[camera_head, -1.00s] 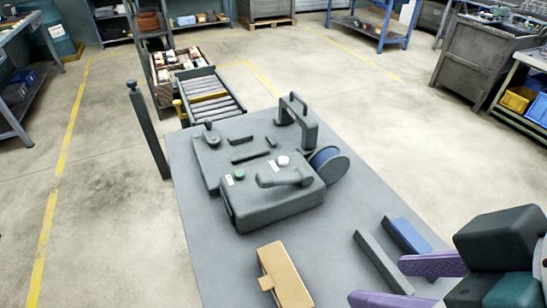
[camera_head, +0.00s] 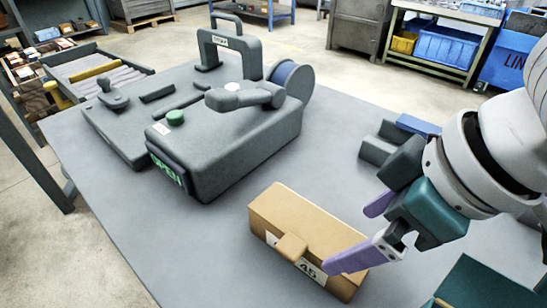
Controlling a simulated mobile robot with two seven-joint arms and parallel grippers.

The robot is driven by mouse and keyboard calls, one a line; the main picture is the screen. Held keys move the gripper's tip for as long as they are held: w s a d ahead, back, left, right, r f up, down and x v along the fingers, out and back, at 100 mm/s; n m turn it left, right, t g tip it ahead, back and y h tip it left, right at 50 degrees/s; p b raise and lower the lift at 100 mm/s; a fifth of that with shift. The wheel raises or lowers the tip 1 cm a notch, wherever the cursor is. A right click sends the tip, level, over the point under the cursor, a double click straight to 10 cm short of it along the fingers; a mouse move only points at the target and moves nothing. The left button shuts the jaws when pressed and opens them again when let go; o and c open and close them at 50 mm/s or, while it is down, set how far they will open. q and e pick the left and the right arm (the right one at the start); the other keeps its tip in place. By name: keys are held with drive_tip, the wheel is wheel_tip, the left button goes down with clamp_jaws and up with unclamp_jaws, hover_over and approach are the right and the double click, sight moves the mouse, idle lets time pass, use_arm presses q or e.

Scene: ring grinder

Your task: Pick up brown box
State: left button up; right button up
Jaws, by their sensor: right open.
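The brown box (camera_head: 290,225) lies on the grey table at lower centre, with a small tan block on its near side and a white label reading "45". My right gripper (camera_head: 348,238) comes in from the right with its purple fingers spread apart. The nearer finger covers part of the box's right end in the picture; the farther finger is beyond the box's right end. I cannot tell whether either touches it. Nothing is held between the fingers. My left gripper is not in view.
A dark grey ring grinder (camera_head: 235,130) with a green button stands behind the box. A grey and blue block (camera_head: 385,140) sits behind my right gripper. A dark teal object (camera_head: 485,288) is at the lower right corner. The table (camera_head: 200,245) is bare left of the box.

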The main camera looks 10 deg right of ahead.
sight(334, 242)
drive_tip(key=x, duration=0.3)
drive_tip(key=b+x, duration=0.1)
drive_tip(key=x, duration=0.3)
drive_tip(key=shift+w+a+f+b, duration=0.15)
drive_tip(key=shift+w+f+b, duration=0.05)
drive_tip(key=shift+w+b, duration=0.1)
drive_tip(key=c, duration=1.2)
drive_tip(key=shift+c, duration=0.3)
drive_tip(key=shift+r, duration=0.2)
